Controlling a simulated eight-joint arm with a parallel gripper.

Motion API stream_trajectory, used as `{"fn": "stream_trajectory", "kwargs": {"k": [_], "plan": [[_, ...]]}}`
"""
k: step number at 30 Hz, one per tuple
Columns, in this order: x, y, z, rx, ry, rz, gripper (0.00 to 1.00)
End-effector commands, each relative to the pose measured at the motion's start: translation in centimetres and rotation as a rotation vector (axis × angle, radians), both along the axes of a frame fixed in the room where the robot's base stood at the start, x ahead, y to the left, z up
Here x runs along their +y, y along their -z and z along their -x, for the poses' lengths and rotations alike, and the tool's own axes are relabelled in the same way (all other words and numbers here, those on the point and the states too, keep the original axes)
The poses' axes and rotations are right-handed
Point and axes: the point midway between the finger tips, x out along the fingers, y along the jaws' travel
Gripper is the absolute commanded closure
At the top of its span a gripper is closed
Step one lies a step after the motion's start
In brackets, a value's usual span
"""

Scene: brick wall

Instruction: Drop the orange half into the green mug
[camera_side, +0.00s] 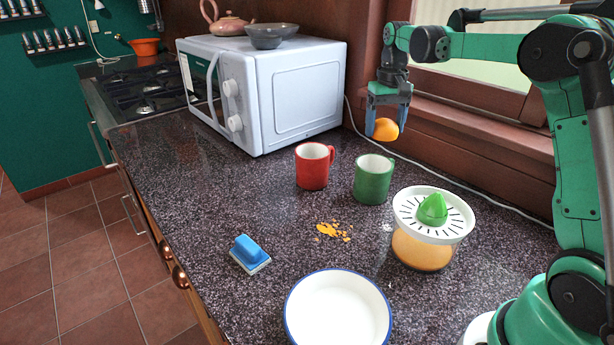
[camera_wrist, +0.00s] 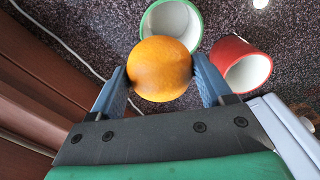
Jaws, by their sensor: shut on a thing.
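The orange half (camera_side: 385,130) is held between the two fingers of my gripper (camera_side: 388,122), which is shut on it, high above the counter. In the wrist view the orange half (camera_wrist: 160,69) shows its rounded peel side between the fingertips. The green mug (camera_side: 373,180) stands upright on the counter below my gripper, its white inside visible from above. In the wrist view the green mug (camera_wrist: 196,38) is just beyond the orange half, which hides part of its rim. The orange half is apart from the mug.
A red mug (camera_side: 313,166) stands left of the green mug. A microwave (camera_side: 265,92) stands behind, and a window ledge (camera_side: 470,135) runs along the right.

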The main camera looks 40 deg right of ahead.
Motion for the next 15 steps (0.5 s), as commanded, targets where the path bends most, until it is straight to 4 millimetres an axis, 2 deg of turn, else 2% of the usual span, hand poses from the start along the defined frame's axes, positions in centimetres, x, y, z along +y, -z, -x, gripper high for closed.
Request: {"fn": "stream_trajectory", "kwargs": {"k": [6, 14, 15], "plan": [[0.01, 1.31, 0.04, 0.0, 0.0, 0.0, 0.81], [0.01, 1.39, 0.05, 0.0, 0.0, 0.0, 0.81], [0.01, 1.39, 0.05, 0.0, 0.0, 0.0, 0.16]]}}
